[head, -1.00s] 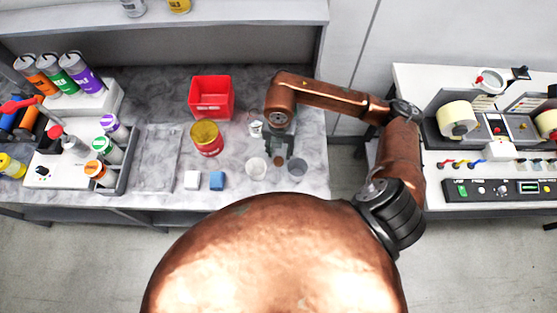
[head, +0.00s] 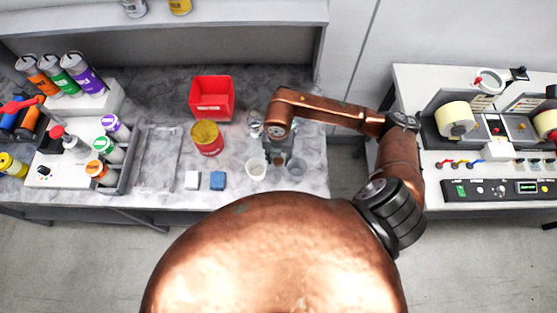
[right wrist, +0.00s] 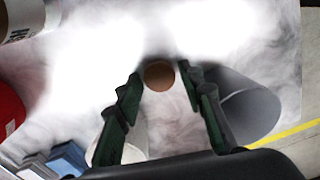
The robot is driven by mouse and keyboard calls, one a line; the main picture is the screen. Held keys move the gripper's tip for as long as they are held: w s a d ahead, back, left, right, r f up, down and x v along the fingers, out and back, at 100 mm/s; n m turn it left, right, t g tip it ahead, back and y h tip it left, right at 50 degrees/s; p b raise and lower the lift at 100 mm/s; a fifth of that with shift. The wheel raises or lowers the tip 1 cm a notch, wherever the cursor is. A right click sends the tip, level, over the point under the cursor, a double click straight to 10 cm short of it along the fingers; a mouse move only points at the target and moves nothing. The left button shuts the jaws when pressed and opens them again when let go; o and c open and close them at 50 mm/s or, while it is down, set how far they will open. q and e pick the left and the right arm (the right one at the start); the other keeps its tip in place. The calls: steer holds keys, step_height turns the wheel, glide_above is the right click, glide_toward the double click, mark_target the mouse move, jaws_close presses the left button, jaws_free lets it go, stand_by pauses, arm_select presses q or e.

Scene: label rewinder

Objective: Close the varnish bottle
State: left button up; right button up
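A round brown disc, which looks like a cap (right wrist: 159,75), lies between the fingertips in the right wrist view. My right gripper (right wrist: 160,78) is open, with a finger on either side of the disc and small gaps between. In the head view the right gripper (head: 278,158) points down at the bench between two cups and mostly hides the disc. A pale bottle with dark lettering (right wrist: 22,20) shows in part at the wrist view's top left. It seems to be the small bottle (head: 256,130) behind the gripper; its top is unclear. My left gripper is out of view.
A white cup (head: 256,169) and a grey cup (head: 296,169) stand close on either side of the right gripper. A red-and-yellow can (head: 207,139), a red bin (head: 211,97), and white and blue blocks (head: 217,180) are to the left. A bottle rack (head: 125,160) stands further left.

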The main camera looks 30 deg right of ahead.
mark_target(278, 161)
steer(key=shift+c, duration=0.3)
steer(key=c, duration=0.4)
steer(key=shift+r, duration=0.1)
steer(key=shift+r, duration=0.35)
step_height(278, 161, up, 2)
steer(key=shift+r+b, duration=0.1)
steer(key=shift+b, duration=0.25)
steer(key=s+a+r, duration=0.6)
steer(key=s, duration=0.1)
steer(key=s+a+r, duration=0.3)
steer(key=r, duration=0.1)
steer(key=shift+s, duration=0.35)
